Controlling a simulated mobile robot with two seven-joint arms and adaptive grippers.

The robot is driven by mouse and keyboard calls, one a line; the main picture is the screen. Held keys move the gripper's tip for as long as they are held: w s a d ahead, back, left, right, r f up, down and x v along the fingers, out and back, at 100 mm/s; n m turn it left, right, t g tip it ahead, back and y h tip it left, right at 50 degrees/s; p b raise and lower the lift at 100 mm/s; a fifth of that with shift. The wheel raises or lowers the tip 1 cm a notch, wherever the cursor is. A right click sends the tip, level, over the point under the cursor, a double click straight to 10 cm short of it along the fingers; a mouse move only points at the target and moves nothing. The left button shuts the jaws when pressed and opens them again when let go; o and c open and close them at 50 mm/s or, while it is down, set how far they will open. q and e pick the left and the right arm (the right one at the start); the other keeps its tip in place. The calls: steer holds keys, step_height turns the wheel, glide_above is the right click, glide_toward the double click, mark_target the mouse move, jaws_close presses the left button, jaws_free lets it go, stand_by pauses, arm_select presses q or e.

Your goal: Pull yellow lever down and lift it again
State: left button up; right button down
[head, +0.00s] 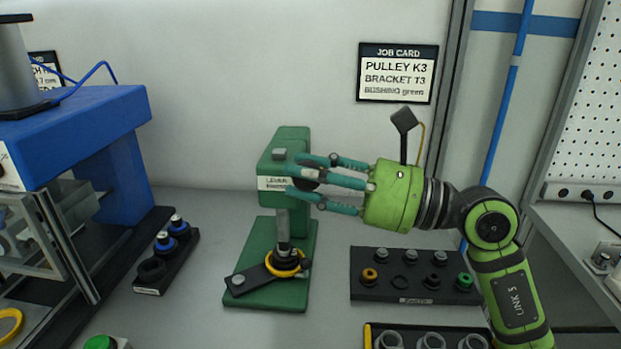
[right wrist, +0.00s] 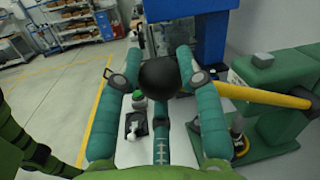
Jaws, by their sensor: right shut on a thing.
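The yellow lever (right wrist: 265,95) runs from the green press (right wrist: 283,72) to a black ball knob (right wrist: 160,75). My right gripper (right wrist: 162,82) is shut on this knob, its teal fingers around it. In the head view my right gripper (head: 312,180) is in front of the upper part of the green press (head: 290,148). There the knob (head: 305,177) shows dark between the fingers, and the yellow shaft is hidden. My left gripper is in neither view.
Under the press ram a black bracket (head: 250,281) with a yellow ring (head: 287,265) lies on the green base. A black parts tray (head: 385,291) stands to the right. A blue machine (head: 120,130) stands on the left, with a small tray (head: 150,280) beside it.

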steer(key=shift+s+a+f, duration=0.1)
steer(key=c, duration=1)
jaws_free()
steer(key=shift+c, duration=0.2)
steer(key=shift+o, duration=1.2)
steer(key=shift+s, duration=0.1)
steer(key=shift+d, duration=0.5)
steer(key=v, duration=1.1)
steer(key=shift+s, duration=0.15)
